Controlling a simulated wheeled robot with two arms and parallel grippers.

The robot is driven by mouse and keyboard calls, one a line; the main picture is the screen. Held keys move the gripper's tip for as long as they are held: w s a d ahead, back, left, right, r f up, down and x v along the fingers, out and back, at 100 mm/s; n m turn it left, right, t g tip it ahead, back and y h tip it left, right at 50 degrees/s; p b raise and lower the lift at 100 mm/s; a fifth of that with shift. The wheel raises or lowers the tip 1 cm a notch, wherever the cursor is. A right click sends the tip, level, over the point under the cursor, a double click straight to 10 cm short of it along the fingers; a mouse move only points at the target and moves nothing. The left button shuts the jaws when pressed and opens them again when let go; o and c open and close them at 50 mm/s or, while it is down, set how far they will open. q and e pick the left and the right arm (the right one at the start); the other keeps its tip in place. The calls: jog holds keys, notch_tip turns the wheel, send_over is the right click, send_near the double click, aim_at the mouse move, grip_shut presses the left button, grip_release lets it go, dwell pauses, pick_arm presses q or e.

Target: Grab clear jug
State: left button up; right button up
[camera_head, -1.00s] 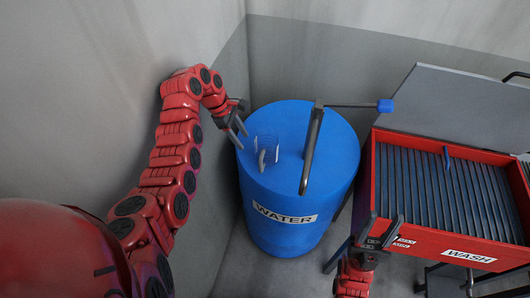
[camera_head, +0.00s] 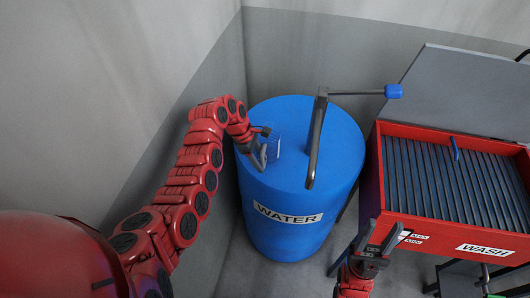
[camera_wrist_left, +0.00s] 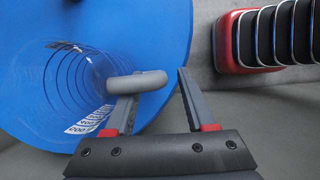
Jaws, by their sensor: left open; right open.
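The clear jug (camera_head: 274,145) stands on top of the blue water barrel (camera_head: 290,235). In the left wrist view the jug (camera_wrist_left: 78,85) shows ring lines, white markings and a grey handle (camera_wrist_left: 138,82). My left gripper (camera_head: 263,150) is open at the jug's handle side and partly hides the jug in the head view. In the left wrist view the handle's end reaches into the gap between the fingers (camera_wrist_left: 157,80), overlapping the left fingertip; whether they touch I cannot tell. My right gripper (camera_head: 384,228) is open and empty by the red wash bin.
A dark pump pipe (camera_head: 316,140) with a blue-ended lever (camera_head: 392,91) rises from the barrel, right of the jug. The red wash bin (camera_head: 420,225) with an open grey lid (camera_head: 465,95) stands at the right. Grey walls close in behind and left.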

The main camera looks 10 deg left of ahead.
pick_arm(q)
jog(key=shift+a+x, duration=0.2)
jog(key=shift+x, duration=1)
jog(key=shift+a+f, duration=0.1)
jog(key=shift+s+d, duration=0.1)
jog(key=shift+d, duration=0.1)
jog(key=c, duration=0.4)
jog(key=shift+a, duration=0.1)
grip_shut()
